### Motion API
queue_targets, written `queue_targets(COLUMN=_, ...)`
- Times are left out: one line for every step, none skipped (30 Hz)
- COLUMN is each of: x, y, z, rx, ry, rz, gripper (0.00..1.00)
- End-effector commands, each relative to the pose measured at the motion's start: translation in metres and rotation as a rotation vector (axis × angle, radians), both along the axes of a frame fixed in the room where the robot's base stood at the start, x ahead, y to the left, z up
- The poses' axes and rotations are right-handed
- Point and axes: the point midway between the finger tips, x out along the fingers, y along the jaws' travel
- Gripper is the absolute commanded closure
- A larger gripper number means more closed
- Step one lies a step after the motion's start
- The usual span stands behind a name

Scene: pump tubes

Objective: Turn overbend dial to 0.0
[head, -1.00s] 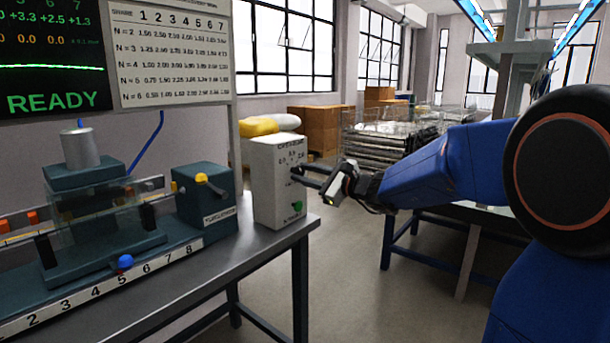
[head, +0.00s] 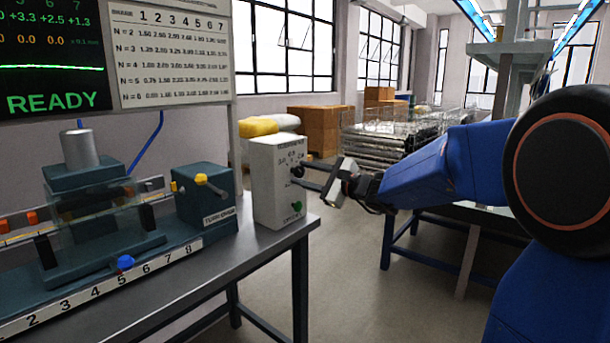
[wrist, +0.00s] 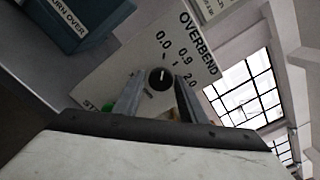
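The overbend dial is a round black knob on a light grey control box (head: 278,185) at the bench's right end. The knob (wrist: 160,79) shows in the wrist view, with 0.0, 0.9 and 2.0 printed around it. Its white mark points up in that picture, roughly toward the 0.0. My gripper (wrist: 158,76) has one finger on each side of the knob, with a gap visible on the left; contact on the right is unclear. In the head view my gripper (head: 304,181) reaches the box's dial face from the right.
A green button (head: 297,206) sits low on the same face. A dark teal block with a yellow-tipped lever (head: 205,195) stands left of the box. A screen reading READY (head: 52,60) and a number chart (head: 172,50) hang behind.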

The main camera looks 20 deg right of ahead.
Motion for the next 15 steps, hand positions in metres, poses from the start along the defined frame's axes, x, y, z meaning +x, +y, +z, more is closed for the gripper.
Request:
queue_targets(x=0.000, y=0.000, z=0.000, rx=0.000, ry=0.000, rz=0.000, gripper=0.53)
queue_targets(x=0.000, y=0.000, z=0.000, rx=0.000, ry=0.000, rz=0.000, gripper=0.53)
queue_targets(x=0.000, y=0.000, z=0.000, rx=0.000, ry=0.000, rz=0.000, gripper=0.53)
queue_targets(x=0.000, y=0.000, z=0.000, rx=0.000, ry=-0.001, rz=-0.001, gripper=0.53)
queue_targets(x=0.000, y=0.000, z=0.000, rx=0.000, ry=-0.001, rz=-0.001, gripper=0.53)
queue_targets(x=0.000, y=0.000, z=0.000, rx=0.000, ry=-0.001, rz=-0.001, gripper=0.53)
queue_targets(x=0.000, y=0.000, z=0.000, rx=0.000, ry=-0.001, rz=-0.001, gripper=0.53)
queue_targets(x=0.000, y=0.000, z=0.000, rx=0.001, ry=0.000, rz=-0.001, gripper=0.53)
queue_targets(x=0.000, y=0.000, z=0.001, rx=0.001, ry=0.000, rz=-0.001, gripper=0.53)
queue_targets(x=0.000, y=-0.001, z=0.001, rx=0.001, ry=0.000, rz=-0.001, gripper=0.53)
queue_targets(x=-0.001, y=-0.001, z=0.001, rx=0.000, ry=-0.001, rz=-0.001, gripper=0.53)
queue_targets(x=-0.003, y=-0.003, z=0.001, rx=0.001, ry=-0.001, rz=-0.001, gripper=0.53)
queue_targets(x=-0.004, y=-0.004, z=0.001, rx=0.001, ry=-0.001, rz=-0.001, gripper=0.53)
queue_targets(x=-0.007, y=-0.006, z=0.001, rx=0.001, ry=-0.001, rz=-0.003, gripper=0.53)
queue_targets(x=-0.010, y=-0.009, z=0.001, rx=0.002, ry=-0.001, rz=-0.004, gripper=0.53)
